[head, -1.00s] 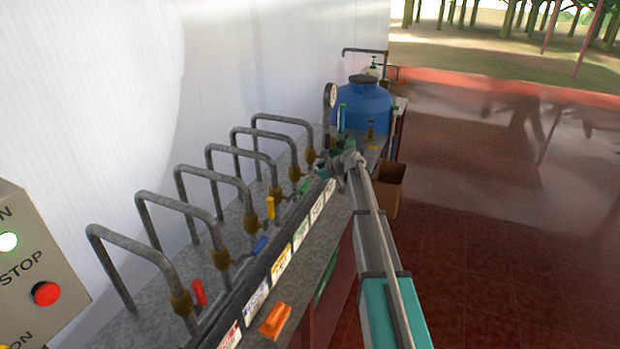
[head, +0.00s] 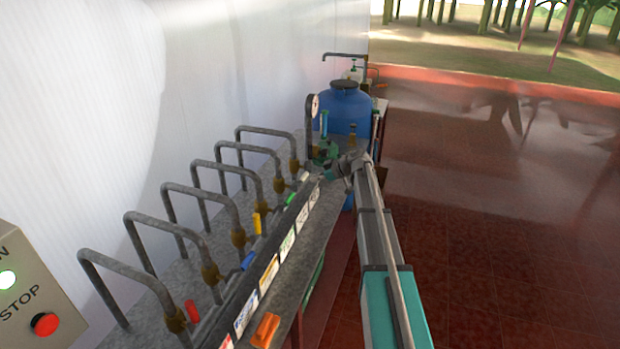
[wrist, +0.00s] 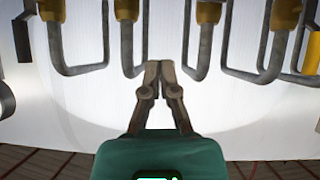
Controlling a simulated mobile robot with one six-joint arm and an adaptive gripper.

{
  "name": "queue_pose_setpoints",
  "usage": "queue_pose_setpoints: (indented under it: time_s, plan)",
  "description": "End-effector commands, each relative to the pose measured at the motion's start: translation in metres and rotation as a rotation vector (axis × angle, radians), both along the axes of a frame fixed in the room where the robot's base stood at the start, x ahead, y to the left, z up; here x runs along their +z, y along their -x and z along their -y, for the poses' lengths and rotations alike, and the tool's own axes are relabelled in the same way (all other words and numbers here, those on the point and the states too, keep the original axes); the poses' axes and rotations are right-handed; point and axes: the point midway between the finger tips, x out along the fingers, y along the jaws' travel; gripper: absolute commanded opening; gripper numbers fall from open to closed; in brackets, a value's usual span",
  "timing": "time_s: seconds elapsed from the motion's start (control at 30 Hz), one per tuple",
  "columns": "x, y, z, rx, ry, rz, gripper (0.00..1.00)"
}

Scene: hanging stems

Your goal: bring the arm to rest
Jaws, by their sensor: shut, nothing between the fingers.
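My arm (head: 375,235) reaches forward from the bottom of the head view, along the right edge of the grey bench. My gripper (head: 347,163) is at its far end, small in the picture, near a green fitting (head: 325,153). In the wrist view my gripper (wrist: 159,64) has its two fingers together with nothing between them. Bent grey pipes (wrist: 130,45) with brass fittings hang from the top of that view, behind the fingertips; I cannot tell how near they are.
The bench carries several bent pipes (head: 168,188) with coloured handles, a gauge (head: 313,106) and an orange item (head: 265,328). A blue tank (head: 345,108) stands beyond. A control box (head: 35,290) is at lower left, beside a white wall (head: 200,70). The red floor (head: 480,230) at right is open.

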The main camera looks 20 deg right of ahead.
Motion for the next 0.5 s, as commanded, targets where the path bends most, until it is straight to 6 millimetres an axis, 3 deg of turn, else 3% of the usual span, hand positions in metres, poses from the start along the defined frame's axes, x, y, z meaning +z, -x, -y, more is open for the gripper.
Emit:
queue_pose_setpoints:
  time_s: [0.5]
  plan:
    - [-0.0021, 0.0051, -0.0039, 0.000, 0.002, -0.013, 0.00]
